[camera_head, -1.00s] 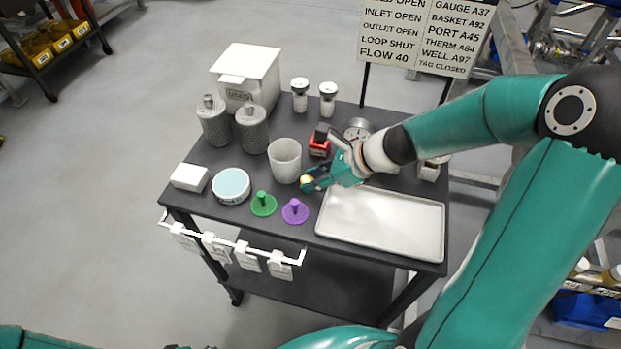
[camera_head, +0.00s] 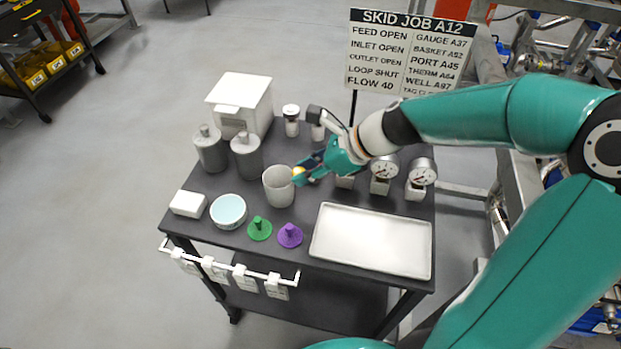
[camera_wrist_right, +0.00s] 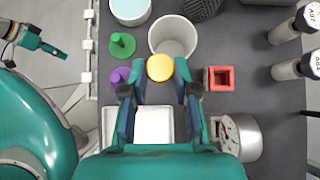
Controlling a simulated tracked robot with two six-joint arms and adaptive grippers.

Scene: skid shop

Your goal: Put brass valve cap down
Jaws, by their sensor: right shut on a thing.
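My right gripper (camera_head: 304,171) is shut on the brass valve cap (camera_head: 299,174), a small yellow round piece at its fingertips. In the right wrist view the cap (camera_wrist_right: 160,68) sits between the two fingers, overlapping the near rim of the white cup (camera_wrist_right: 172,38). In the head view the cap is beside the right rim of that cup (camera_head: 278,190), held above the cart top. My left gripper (camera_wrist_right: 56,50) shows only at the upper left of the wrist view, away from the cart; its jaws are too small to judge.
A white tray (camera_head: 372,240) lies at the cart's right front. Green (camera_head: 259,229) and purple (camera_head: 290,236) knobbed pieces, a pale-blue-topped bowl (camera_head: 228,212) and a white block (camera_head: 188,203) line the front left. Gauges (camera_head: 421,175), a red square piece (camera_wrist_right: 219,79) and grey canisters (camera_head: 246,155) stand nearby.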

